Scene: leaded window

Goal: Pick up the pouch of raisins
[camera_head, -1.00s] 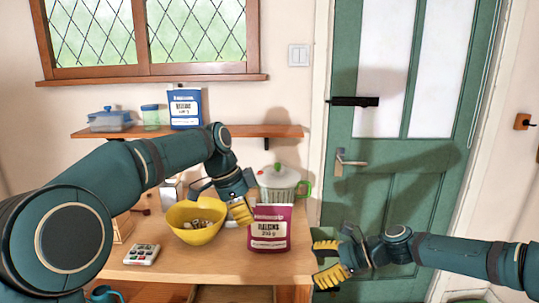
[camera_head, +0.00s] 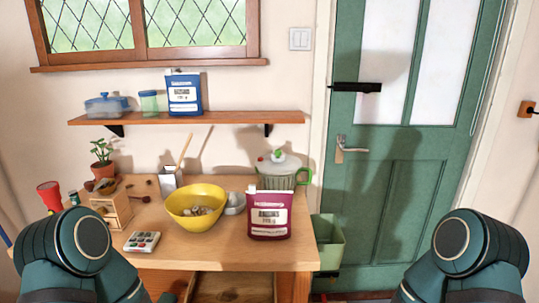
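The pouch of raisins (camera_head: 269,217) is a dark magenta pouch with a pale label. It stands upright on the wooden table near its right front edge. Nothing touches it from my side. My two arms show only as their upper parts at the lower left and lower right corners. Both grippers are out of the picture, so their state is hidden.
A yellow bowl (camera_head: 194,221) with pale contents stands left of the pouch, with a small grey bowl (camera_head: 234,203) between them. A lidded green-handled pot (camera_head: 281,171) stands behind. A calculator-like pad (camera_head: 142,241) lies front left. A green bin (camera_head: 329,243) stands right of the table (camera_head: 215,254).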

